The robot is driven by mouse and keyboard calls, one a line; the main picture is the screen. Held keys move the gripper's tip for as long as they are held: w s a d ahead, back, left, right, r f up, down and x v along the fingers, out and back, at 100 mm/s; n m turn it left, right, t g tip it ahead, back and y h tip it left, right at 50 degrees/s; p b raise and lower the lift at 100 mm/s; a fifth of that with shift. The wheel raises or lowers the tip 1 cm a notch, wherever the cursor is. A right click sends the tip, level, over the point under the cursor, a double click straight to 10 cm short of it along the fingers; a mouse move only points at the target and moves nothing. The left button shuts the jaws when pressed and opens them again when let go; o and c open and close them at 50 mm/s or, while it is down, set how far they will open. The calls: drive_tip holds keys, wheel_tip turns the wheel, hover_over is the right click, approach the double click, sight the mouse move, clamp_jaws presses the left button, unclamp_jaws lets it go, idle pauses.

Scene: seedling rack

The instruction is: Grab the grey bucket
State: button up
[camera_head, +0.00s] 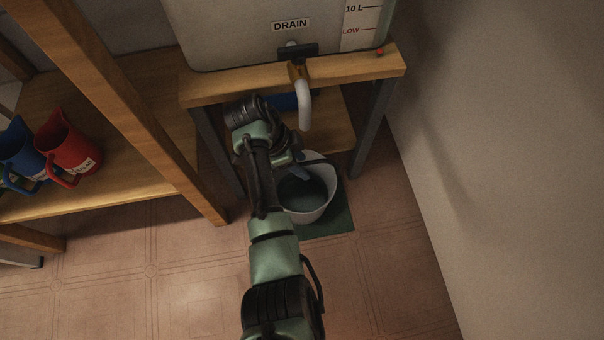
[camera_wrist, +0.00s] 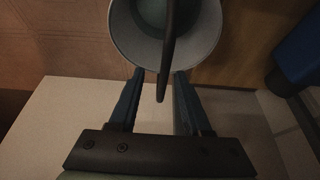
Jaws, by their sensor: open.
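The grey bucket (camera_head: 309,215) stands on a dark green mat (camera_head: 341,219) on the floor, below the drain tank's wooden stand. Its interior is dark, and my arm hides part of its left side. In the wrist view the bucket (camera_wrist: 206,38) is at the top centre, with its dark handle (camera_wrist: 168,55) running down the middle. My gripper (camera_wrist: 159,74) is open, with one finger on each side of the handle's lower part. I cannot tell whether either finger touches it. In the head view my gripper (camera_head: 298,168) is at the bucket's rear rim, partly hidden by my arm.
A white spout (camera_head: 304,106) hangs from the tank (camera_head: 240,30) above and behind the bucket. The stand's beam (camera_head: 350,69) and legs (camera_head: 373,120) are close by. A shelf at left holds a red jug (camera_head: 66,143) and a blue jug (camera_head: 18,150). Floor at front is clear.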

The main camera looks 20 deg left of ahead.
drive_tip(key=b+x, duration=0.4)
drive_tip(key=shift+w+a+f, duration=0.1)
drive_tip(key=shift+w+f, duration=0.05)
drive_tip(key=shift+f, duration=0.25)
drive_tip(key=shift+r, duration=0.1)
drive_tip(key=shift+c, duration=0.3)
clamp_jaws()
idle(0.6)
drive_tip(key=shift+w+r, duration=0.1)
drive_tip(key=shift+r, duration=0.05)
